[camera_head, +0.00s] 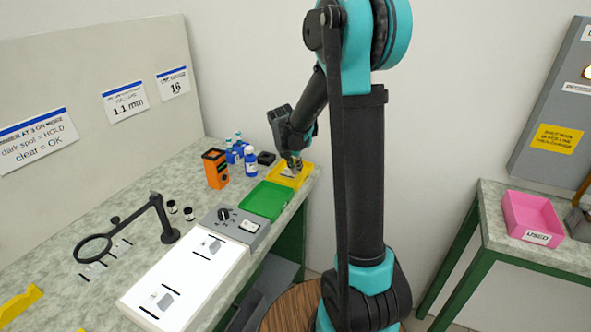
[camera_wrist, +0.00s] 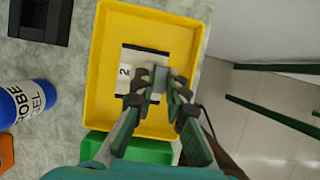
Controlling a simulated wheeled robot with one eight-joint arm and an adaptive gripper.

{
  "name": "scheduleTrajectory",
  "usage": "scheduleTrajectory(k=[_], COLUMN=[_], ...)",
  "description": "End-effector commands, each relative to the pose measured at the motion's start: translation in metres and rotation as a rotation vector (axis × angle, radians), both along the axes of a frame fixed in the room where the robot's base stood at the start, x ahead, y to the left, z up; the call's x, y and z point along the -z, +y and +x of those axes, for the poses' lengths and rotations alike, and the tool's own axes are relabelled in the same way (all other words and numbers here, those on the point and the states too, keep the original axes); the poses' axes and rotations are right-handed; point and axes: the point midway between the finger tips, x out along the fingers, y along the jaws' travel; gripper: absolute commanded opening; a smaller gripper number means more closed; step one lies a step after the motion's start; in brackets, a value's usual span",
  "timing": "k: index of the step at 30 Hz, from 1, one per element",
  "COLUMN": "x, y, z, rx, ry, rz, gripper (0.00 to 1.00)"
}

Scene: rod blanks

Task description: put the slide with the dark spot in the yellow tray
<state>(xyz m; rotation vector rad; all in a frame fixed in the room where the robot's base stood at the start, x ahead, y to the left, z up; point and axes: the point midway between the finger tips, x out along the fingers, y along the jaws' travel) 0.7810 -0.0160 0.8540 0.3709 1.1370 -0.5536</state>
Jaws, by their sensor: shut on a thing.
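The yellow tray (camera_head: 301,182) stands at the far end of the bench; it fills the middle of the wrist view (camera_wrist: 104,75). My gripper (camera_head: 293,165) is over the tray, its fingertips (camera_wrist: 160,86) closed on the grey block of a slide (camera_wrist: 128,55). The slide carries a white label reading 2 and has dark bars at its edges. It lies within the tray's outline; I cannot tell whether it touches the floor. My fingers cover part of it, and no dark spot can be made out. Slide-like pieces lie on the lit white panel (camera_head: 190,272).
A green tray (camera_head: 266,200) adjoins the yellow one on the near side. Blue bottles (camera_head: 250,161), an orange container (camera_head: 215,168) and a black block (camera_head: 266,158) stand to the left. A magnifier (camera_head: 95,246) stands nearer. A pink USED bin (camera_head: 531,216) is on another table.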

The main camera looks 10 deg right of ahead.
Motion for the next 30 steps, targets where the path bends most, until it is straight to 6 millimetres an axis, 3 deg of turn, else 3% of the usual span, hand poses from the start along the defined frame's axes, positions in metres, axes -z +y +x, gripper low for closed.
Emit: scheduleTrajectory(k=[3, 14, 15, 19, 30], x=[0.0089, 0.0119, 0.0120, 0.0118, 0.0089], y=[-0.0001, -0.0001, 0.0000, 0.0000, -0.0001], z=[-0.0002, -0.0003, -0.0003, -0.0003, -0.0005], rx=[0.000, 0.000, 0.000, 0.000, 0.000], ry=[0.000, 0.000, 0.000, 0.000, 0.000], rz=[0.000, 0.000, 0.000, 0.000, 0.000], gripper=[0.00, 0.00, 0.15, 0.32, 0.34])
